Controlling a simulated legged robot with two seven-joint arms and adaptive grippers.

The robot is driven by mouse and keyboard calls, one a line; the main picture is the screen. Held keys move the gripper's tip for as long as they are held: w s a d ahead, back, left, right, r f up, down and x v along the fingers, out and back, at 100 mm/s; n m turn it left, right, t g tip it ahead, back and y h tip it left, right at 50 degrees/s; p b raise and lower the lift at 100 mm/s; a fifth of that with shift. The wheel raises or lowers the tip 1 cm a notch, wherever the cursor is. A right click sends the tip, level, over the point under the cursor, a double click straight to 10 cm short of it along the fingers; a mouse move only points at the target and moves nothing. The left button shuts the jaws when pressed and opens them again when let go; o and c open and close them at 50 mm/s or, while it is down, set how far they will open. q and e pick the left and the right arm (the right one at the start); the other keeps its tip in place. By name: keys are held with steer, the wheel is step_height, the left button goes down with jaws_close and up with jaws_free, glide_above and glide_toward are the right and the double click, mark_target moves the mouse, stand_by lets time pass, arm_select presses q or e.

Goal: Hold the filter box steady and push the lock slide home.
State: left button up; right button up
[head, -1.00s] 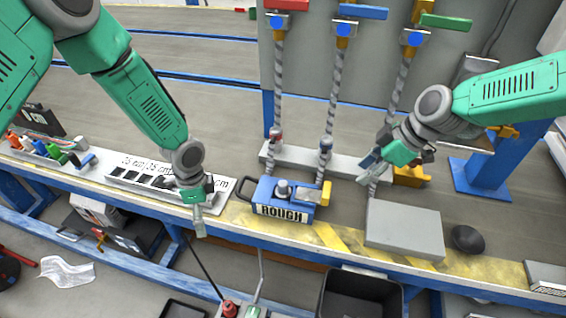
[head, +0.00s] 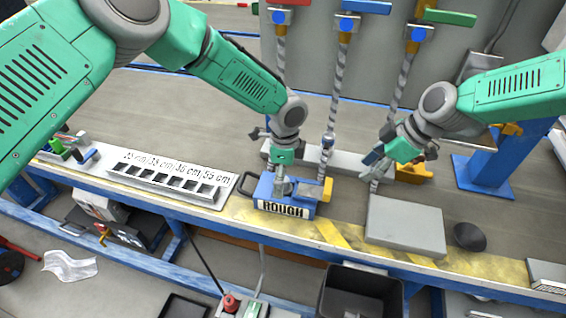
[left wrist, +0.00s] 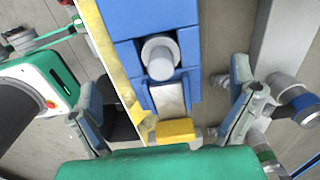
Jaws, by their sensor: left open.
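The filter box (head: 287,207) is blue with a "ROUGH" label, a dark handle at its left and a yellow tab (head: 327,188) at its right end. It sits upright on the bench. My left gripper (head: 283,187) is over the box in the head view and hides part of its top. In the left wrist view, my left gripper (left wrist: 165,85) is open, its fingers apart on either side of the blue box (left wrist: 150,20), with a grey round knob (left wrist: 160,58) and the yellow tab (left wrist: 175,130) between them. My right gripper (head: 374,158) hangs by the right hose; its fingers are unclear.
A grey block (head: 405,226) and a black cone-like disc (head: 470,236) stand right of the box. A slotted length gauge (head: 165,180) lies to the left. Twisted hoses (head: 337,90) hang behind. A dark bin (head: 360,295) is below the bench edge.

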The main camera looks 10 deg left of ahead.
mark_target(285, 194)
arm_select(q)
steer(key=f, duration=0.7)
steer(key=shift+d, duration=0.3)
steer(key=shift+a+f, duration=0.35)
steer(key=shift+f, duration=0.25)
steer(key=shift+d, duration=0.4)
steer(key=c, duration=1.1)
arm_select(e)
steer(key=shift+d, duration=0.4)
arm_select(q)
steer(key=shift+o, duration=0.2)
steer(key=shift+a, duration=0.15)
arm_select(e)
steer(key=shift+a, duration=0.2)
jaws_close()
arm_select(q)
steer(key=shift+a, duration=0.1)
arm_select(e)
steer(key=shift+a+f+m+t+h, duration=0.4)
steer(key=shift+a+f+m+h, duration=0.35)
steer(key=shift+f+m, duration=1.15)
steer(key=shift+a+f+m+t+h, duration=0.4)
steer(key=shift+a+f+m+h, duration=0.4)
steer(key=shift+f+m, duration=1.1)
steer(key=shift+a+f+m+t+h, duration=0.5)
steer(key=shift+a+f+m, duration=0.4)
steer(key=shift+f+m, duration=1)
steer(key=shift+r+m, duration=0.3)
